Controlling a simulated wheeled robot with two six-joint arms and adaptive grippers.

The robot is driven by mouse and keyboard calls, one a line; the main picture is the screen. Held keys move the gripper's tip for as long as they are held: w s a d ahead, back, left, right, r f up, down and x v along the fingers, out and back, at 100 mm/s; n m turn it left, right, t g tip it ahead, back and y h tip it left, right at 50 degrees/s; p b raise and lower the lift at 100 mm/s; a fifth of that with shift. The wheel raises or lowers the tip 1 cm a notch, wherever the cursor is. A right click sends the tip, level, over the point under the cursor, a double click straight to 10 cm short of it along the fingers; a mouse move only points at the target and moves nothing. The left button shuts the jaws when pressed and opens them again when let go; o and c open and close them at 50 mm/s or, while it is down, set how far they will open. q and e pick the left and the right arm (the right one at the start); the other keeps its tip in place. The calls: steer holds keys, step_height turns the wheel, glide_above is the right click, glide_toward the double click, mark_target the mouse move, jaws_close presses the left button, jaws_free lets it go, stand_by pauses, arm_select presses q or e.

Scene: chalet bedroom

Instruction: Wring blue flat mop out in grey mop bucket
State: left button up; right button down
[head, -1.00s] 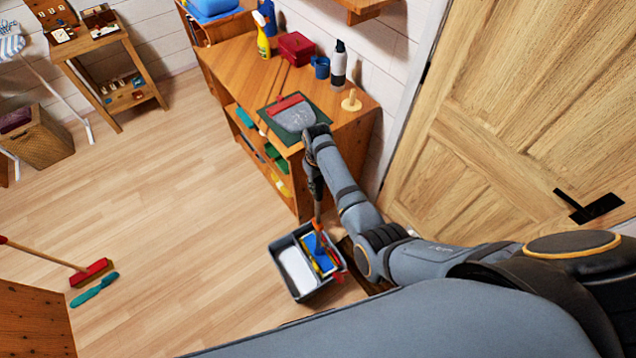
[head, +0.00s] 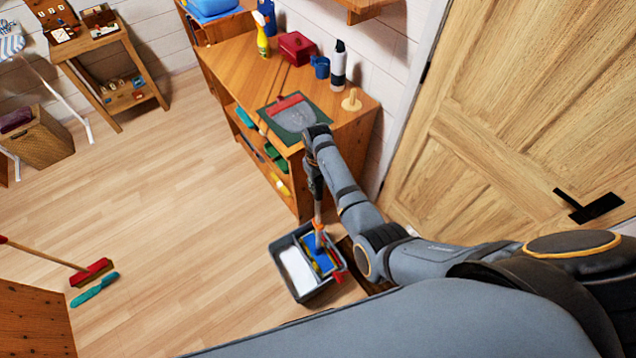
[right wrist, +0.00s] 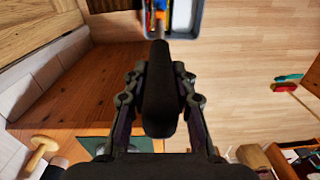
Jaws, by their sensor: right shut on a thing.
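The grey mop bucket (head: 278,246) stands on the floor below the end of the wooden bench. The blue flat mop (head: 318,258) is in its right part, at the yellow and red wringer fittings; its exact contact with them is too small to tell. The mop's handle (head: 317,208) rises from there to my right gripper (head: 316,186). In the right wrist view my right gripper (right wrist: 158,90) is shut on the dark handle grip (right wrist: 158,75), and the bucket (right wrist: 201,18) shows at the top edge. My left gripper is not in view.
The wooden bench (head: 240,70) beside my right arm holds a dustpan (head: 293,118) on a green mat, a red box (head: 297,48), a blue mug and bottles. A door (head: 520,110) is at right. A red broom (head: 92,271) lies at left. The middle floor is clear.

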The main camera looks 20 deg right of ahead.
steer(key=shift+f+b, duration=0.35)
steer(key=shift+f, duration=0.2)
steer(key=c, duration=1.1)
jaws_free()
steer(key=shift+o, duration=0.4)
steer(key=shift+f, duration=0.1)
step_height(320, 180, up, 12)
steer(key=shift+r, duration=0.1)
